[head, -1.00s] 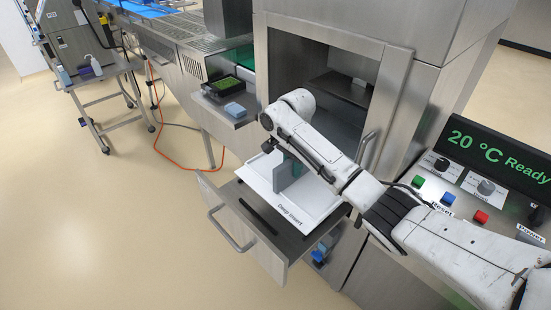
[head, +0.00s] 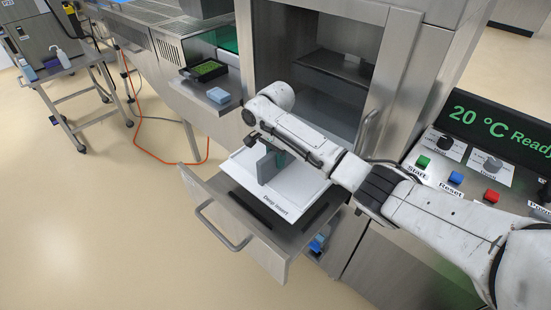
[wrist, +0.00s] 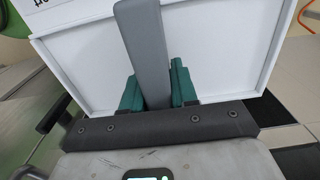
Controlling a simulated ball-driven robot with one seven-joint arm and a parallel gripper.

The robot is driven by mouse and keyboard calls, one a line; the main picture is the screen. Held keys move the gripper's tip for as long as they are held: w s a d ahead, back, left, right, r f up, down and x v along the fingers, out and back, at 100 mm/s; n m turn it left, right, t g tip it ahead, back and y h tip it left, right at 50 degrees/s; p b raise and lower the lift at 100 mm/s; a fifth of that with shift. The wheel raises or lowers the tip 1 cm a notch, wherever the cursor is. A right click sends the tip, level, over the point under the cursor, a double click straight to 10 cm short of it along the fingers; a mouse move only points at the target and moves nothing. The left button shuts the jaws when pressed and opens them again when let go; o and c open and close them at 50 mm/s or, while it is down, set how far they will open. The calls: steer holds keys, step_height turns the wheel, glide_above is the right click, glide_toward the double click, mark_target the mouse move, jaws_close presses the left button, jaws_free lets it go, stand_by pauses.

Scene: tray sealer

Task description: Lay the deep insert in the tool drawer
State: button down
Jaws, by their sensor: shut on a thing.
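The deep insert (head: 292,199) is a white, shallow tray-like piece with "Deep Insert" printed on its front edge and a grey upright handle (head: 267,168). My gripper (head: 273,152) is shut on the grey handle. In the wrist view the green fingers of my gripper (wrist: 158,88) press on both sides of the handle (wrist: 143,40), with the white insert (wrist: 205,45) behind it. The open tool drawer (head: 225,200) lies under the insert, its dark inside showing at the front and right. I cannot tell whether the insert touches the drawer floor.
The drawer's front panel has a bar handle (head: 222,226). The sealer's open chamber (head: 335,75) is behind my arm. A side shelf (head: 205,95) holds a black tray of green stuff (head: 207,70) and a blue block (head: 218,95). The control panel (head: 480,175) is at right.

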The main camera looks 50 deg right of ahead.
mark_target(276, 174)
steer(key=shift+f+b, duration=2.5)
steer(key=shift+b, duration=0.25)
steer(key=shift+f, duration=0.95)
steer(key=shift+a+r+p, duration=0.1)
steer(key=shift+p, duration=0.3)
steer(key=shift+f+p, duration=0.2)
steer(key=shift+p, duration=0.1)
steer(key=c, duration=0.8)
jaws_free()
steer(key=shift+f, duration=0.1)
steer(key=c, duration=0.3)
